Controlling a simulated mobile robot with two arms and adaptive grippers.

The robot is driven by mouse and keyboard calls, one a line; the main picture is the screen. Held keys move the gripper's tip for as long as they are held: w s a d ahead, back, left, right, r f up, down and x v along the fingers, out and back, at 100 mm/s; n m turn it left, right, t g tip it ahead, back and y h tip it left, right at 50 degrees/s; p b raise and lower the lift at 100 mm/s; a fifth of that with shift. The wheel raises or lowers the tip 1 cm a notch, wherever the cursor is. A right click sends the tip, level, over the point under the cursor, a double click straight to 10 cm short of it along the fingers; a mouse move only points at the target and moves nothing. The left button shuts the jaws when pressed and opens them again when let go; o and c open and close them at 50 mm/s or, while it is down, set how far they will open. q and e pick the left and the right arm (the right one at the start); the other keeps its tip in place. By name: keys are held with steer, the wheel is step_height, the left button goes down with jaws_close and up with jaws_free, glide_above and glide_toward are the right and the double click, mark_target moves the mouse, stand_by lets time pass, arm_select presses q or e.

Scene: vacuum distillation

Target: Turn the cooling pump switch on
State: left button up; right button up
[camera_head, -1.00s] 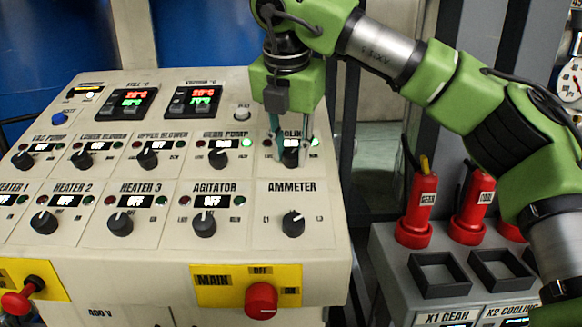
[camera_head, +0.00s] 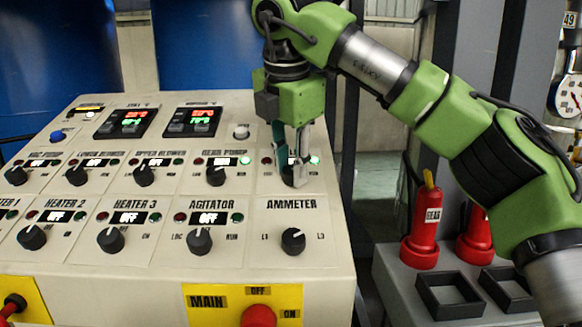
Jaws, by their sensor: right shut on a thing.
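The cooling pump switch (camera_head: 288,179) is a black rotary knob at the right end of the upper knob row on the beige control panel (camera_head: 150,285). My right gripper (camera_head: 294,178) points down over it and is shut on the knob, with its fingers around it. The fingers hide most of the knob, its label and its display. A green lamp (camera_head: 315,160) glows just right of the fingers, and a dim red lamp shows to their left. My left gripper is not in view.
The gear pump knob (camera_head: 217,176) is just left of my gripper, and the ammeter knob (camera_head: 293,241) is below it. A red main switch (camera_head: 258,316) sits on a yellow plate in front. Red plugs (camera_head: 422,229) stand on a grey unit at the right.

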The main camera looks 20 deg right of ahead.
steer(key=o, duration=1.1)
steer(key=v, duration=1.2)
